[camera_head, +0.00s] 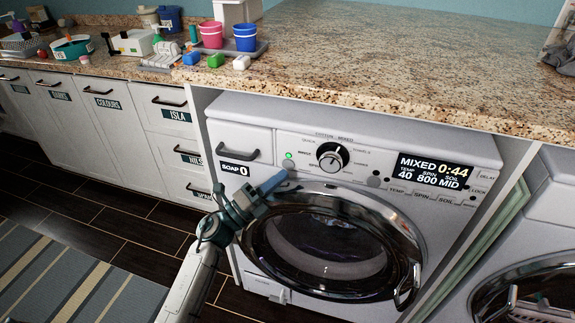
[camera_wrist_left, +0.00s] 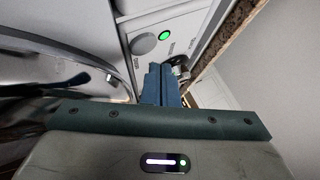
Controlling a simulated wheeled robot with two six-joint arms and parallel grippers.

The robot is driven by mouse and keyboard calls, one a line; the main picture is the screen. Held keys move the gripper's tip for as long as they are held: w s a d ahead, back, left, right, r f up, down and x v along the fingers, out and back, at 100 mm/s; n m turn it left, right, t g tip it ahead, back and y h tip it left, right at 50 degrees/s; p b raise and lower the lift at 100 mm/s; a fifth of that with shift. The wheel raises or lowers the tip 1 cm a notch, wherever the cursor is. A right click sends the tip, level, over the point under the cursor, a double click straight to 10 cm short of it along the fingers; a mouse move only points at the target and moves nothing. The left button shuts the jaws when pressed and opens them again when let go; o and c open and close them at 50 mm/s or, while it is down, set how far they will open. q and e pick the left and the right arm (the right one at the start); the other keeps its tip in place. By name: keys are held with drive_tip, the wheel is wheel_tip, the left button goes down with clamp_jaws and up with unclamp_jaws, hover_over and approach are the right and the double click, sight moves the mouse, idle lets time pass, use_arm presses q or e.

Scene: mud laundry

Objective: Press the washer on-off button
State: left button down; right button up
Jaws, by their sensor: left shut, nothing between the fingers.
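The white washer (camera_head: 235,122) stands under the counter. Its panel has a small lit green light (camera_head: 288,155) with a round grey button (camera_head: 288,164) just below it. In the left wrist view, the green light (camera_wrist_left: 164,36) and the grey button (camera_wrist_left: 143,44) show beyond the fingers. My left gripper (camera_head: 284,177) is shut and empty, its blue fingertips just below the button in the head view. In the left wrist view, the closed fingers (camera_wrist_left: 155,72) point towards the panel. I cannot tell whether they touch it. My right gripper is not in view.
A dial (camera_head: 332,157) and a lit display (camera_head: 436,171) reading MIXED 0:44 sit right of the button. The round glass door (camera_head: 330,245) is closed below. A granite counter (camera_head: 400,60) overhangs above. A second machine (camera_head: 550,205) stands at right.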

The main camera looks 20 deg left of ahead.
use_arm(q)
drive_tip(key=shift+s+p, duration=0.3)
drive_tip(key=shift+s, duration=2.25)
